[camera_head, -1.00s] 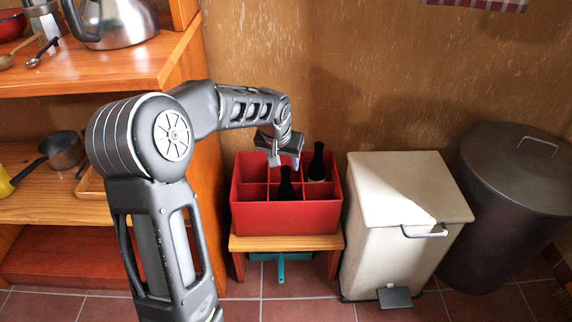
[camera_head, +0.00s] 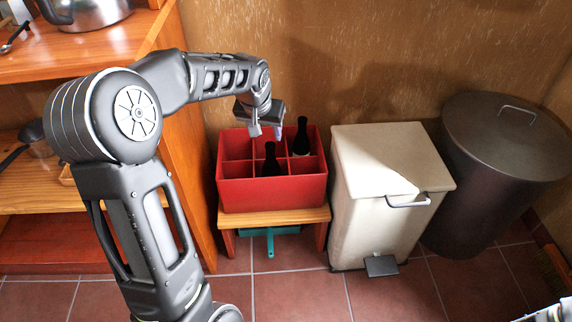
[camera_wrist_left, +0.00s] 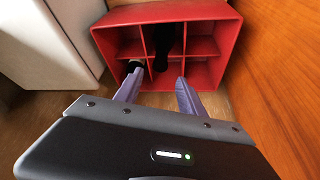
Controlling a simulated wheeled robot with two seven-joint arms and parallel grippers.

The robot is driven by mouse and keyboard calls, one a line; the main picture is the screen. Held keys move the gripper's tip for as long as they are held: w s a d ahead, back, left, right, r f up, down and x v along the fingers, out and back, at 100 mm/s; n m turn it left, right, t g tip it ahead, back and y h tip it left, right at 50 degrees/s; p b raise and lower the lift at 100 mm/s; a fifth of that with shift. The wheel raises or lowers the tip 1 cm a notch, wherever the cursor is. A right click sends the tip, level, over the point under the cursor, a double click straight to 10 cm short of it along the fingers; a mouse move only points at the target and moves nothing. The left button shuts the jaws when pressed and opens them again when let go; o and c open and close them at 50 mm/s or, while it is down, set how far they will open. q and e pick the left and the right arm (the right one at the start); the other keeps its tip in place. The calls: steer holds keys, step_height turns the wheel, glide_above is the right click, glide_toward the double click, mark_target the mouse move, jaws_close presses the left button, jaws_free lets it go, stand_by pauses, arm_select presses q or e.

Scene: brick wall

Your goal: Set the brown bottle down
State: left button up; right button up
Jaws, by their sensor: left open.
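A red divided crate (camera_head: 272,193) stands on a low wooden stool. Two dark bottles stand upright in it, one in a front compartment (camera_head: 270,161) and one in a back compartment (camera_head: 301,138). Both look almost black, so I cannot tell which is the brown one. My left gripper (camera_head: 266,131) is open and empty above the crate, close to the bottle necks. In the left wrist view, its spread fingers (camera_wrist_left: 158,84) point toward the crate (camera_wrist_left: 190,12), with a dark bottle (camera_wrist_left: 163,45) standing beyond them.
A cream pedal bin (camera_head: 385,165) stands close right of the crate, with a dark lidded bin (camera_head: 500,150) beyond it. Wooden shelves (camera_head: 190,190) rise close on the left. The stool (camera_head: 290,217) has a teal item (camera_head: 270,238) beneath it. The tiled floor in front is clear.

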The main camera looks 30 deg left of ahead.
arm_select(q)
steer(key=s+d+f+m+g+h, duration=0.1)
steer(key=s+d+f+h, duration=0.15)
steer(key=d+f, duration=0.85)
steer(key=s+d+f+m+h, duration=0.1)
steer(key=s+d+f+h, duration=0.15)
steer(key=d+f, duration=0.8)
steer(key=s+d+f+g, duration=0.1)
steer(key=s+d+f, duration=0.4)
steer(key=s, duration=0.4)
steer(key=s+d+f, duration=0.6)
steer(key=s, duration=0.3)
steer(key=shift+s+d+g, duration=0.2)
steer(key=shift+g, duration=0.2)
